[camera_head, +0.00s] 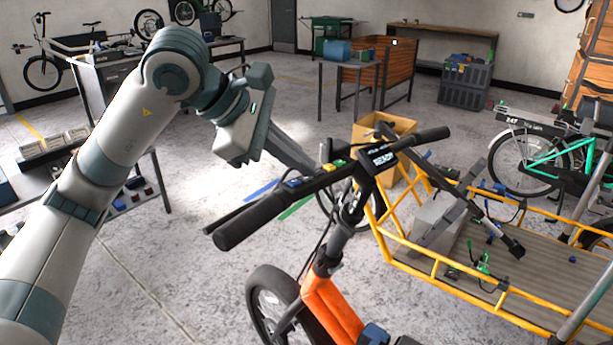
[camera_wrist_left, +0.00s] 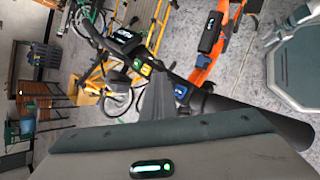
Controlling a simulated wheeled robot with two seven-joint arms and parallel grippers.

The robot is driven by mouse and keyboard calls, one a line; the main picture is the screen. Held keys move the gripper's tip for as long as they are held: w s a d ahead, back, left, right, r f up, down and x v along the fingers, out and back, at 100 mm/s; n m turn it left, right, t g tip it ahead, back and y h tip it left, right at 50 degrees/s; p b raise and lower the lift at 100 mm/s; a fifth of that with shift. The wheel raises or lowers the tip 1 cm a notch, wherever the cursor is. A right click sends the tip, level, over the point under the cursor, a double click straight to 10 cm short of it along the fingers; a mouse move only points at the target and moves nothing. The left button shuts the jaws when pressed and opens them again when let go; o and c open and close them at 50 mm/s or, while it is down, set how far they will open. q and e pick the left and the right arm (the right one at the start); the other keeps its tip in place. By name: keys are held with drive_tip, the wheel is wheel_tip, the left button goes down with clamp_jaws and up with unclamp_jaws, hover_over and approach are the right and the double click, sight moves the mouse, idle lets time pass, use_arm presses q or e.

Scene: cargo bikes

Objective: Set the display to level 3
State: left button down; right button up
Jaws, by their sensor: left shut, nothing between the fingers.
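The display (camera_head: 380,157) is a small dark screen at the middle of the cargo bike's handlebar (camera_head: 270,212). It is lit with white text that looks like "READY". It also shows in the left wrist view (camera_wrist_left: 124,37). On the bar to its left sit a yellow button (camera_head: 340,162), a green button (camera_head: 327,167) and a blue button (camera_head: 293,182). My left gripper (camera_head: 311,168) is shut and empty, its grey fingertips just over or behind the bar near the green and blue buttons. I cannot tell whether it touches.
The bike has an orange frame (camera_head: 330,306) and a yellow-railed cargo bed (camera_head: 520,262) holding loose items. A cardboard box (camera_head: 400,172) stands behind the handlebar. Another bike (camera_head: 533,160) is at the right. The floor left of the front wheel is clear.

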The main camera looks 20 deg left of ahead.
idle(0.3)
use_arm(q)
drive_tip(key=shift+r+p, duration=0.35)
drive_tip(key=shift+r, duration=0.45)
drive_tip(key=shift+b, duration=0.3)
drive_tip(key=shift+f, duration=0.1)
drive_tip(key=shift+f+b, duration=0.3)
drive_tip(key=shift+b, duration=0.2)
